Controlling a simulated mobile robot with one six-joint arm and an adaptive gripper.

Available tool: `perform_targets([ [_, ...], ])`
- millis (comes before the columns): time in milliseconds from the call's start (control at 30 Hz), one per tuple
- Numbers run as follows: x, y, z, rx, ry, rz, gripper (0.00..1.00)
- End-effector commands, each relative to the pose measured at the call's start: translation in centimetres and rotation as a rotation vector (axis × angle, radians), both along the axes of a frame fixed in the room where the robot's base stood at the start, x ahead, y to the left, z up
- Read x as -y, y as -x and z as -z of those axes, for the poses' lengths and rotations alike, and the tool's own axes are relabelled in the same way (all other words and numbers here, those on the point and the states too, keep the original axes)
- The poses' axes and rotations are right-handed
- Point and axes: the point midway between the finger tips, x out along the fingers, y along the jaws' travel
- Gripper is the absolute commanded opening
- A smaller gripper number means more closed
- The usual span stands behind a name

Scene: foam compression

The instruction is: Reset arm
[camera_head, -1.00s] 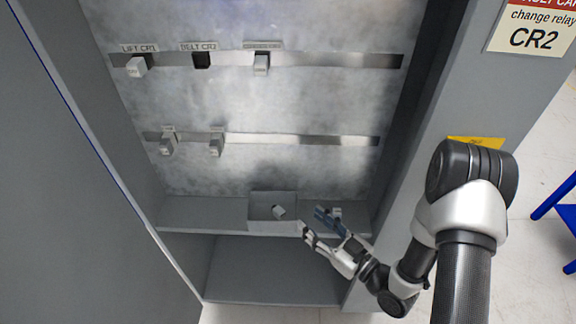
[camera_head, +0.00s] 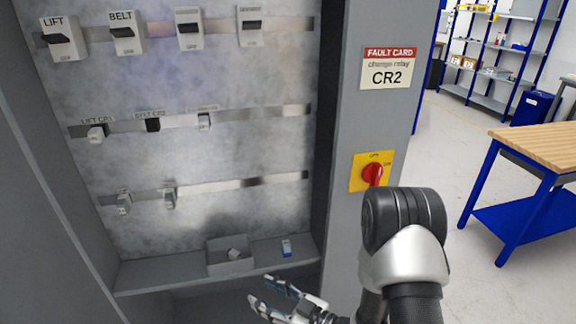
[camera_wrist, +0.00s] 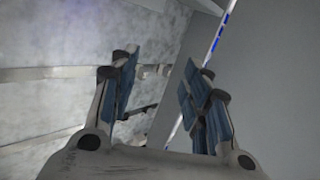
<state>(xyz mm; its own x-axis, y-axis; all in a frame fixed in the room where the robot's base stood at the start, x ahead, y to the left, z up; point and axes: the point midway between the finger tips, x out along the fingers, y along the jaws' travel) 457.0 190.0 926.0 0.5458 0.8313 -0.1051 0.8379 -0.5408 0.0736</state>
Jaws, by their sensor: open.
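My gripper (camera_head: 262,291) is open and empty, in front of and below the cabinet's lower shelf in the head view. In the wrist view its two blue-padded fingers (camera_wrist: 160,85) stand apart with nothing between them. A small blue-and-white block (camera_head: 286,248) sits on the shelf, right of a grey bin (camera_head: 230,267). A pale block (camera_head: 234,254) lies in the bin. The fault card (camera_head: 388,70) on the cabinet's frame reads "change relay CR2". On the middle rail, the CR2 position (camera_head: 152,125) looks black, between two pale relays.
A red rotary switch (camera_head: 372,174) on a yellow plate is on the cabinet's frame, close behind my arm. Several breakers (camera_head: 127,33) line the top rail. A grey door panel (camera_head: 30,200) stands at left. A wooden-topped bench (camera_head: 540,145) is at right.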

Motion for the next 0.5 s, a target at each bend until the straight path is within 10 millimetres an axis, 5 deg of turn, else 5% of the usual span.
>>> perform_targets([
  [267, 2.5, -3.9, -1.8, -0.012, 0.235, 0.098, 0.43],
  [500, 8.6, -7.1, -6.6, -0.087, 0.494, 0.319, 0.43],
])
